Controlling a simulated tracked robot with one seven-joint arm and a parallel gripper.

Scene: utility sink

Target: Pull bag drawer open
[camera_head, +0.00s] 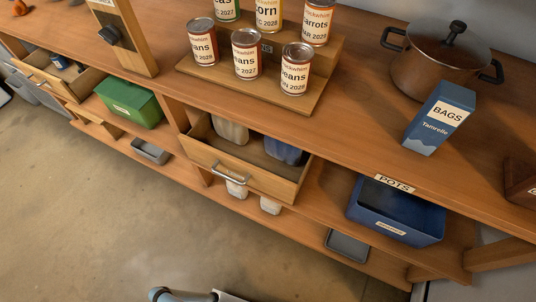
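A wooden drawer (248,176) under the middle of the counter stands pulled out, with its inside visible from above. Its metal bar handle (231,177) is on the front panel. A cream item (231,131) and a blue item (284,151) show at its back, partly under the counter edge. A second wooden drawer (48,78) at the far left also stands out, with a dark blue item inside. I see no readable label on either drawer. Only a part of my arm shows at the bottom edge, well below the middle drawer; my gripper is not in view.
A green bin (129,103) and blue bin (394,216) sit on the shelf below. The floor (110,220) in front is clear.

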